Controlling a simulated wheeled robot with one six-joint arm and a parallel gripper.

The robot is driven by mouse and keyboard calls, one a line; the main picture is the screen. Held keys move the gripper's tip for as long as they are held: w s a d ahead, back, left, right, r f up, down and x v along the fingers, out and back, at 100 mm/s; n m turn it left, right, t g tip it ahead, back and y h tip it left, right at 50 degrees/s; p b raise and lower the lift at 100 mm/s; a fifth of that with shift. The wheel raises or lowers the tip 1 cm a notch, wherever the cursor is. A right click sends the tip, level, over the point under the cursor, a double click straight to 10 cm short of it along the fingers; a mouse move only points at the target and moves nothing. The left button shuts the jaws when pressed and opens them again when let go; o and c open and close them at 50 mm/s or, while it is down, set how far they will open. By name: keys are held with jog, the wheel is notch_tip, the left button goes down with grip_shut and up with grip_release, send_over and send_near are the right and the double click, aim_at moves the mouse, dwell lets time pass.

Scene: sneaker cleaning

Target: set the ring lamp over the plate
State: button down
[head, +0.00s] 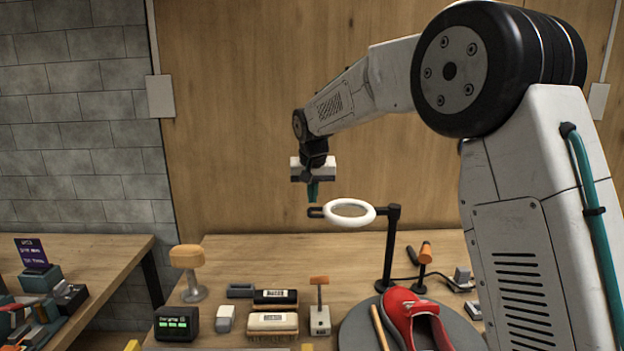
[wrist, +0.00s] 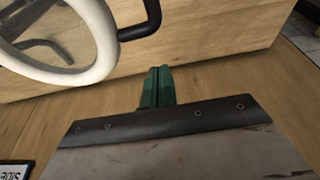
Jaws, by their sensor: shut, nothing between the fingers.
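The ring lamp has a white ring (head: 350,224) on a black stand (head: 390,250) at the back of the bench. Its arm reaches left, with a short black handle (head: 315,212) at the ring's left end. The round grey plate (head: 352,332) is at the front right, with a red sneaker (head: 398,312) on it. In the picture the ring is above and left of the plate. My gripper (head: 313,198) points down just above the handle.
Brushes (head: 273,322), a beige-topped stand (head: 188,258) and a small display (head: 177,323) stand on the left of the bench. An orange-handled tool (head: 425,253) is right of the lamp stand. A wooden wall (head: 240,130) rises behind.

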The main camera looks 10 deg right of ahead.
jog(key=s, duration=0.3)
jog(key=shift+s+a+f, duration=0.1)
jog(key=shift+s+a, duration=0.2)
jog(key=shift+a, duration=0.1)
jog(key=shift+a, duration=0.1)
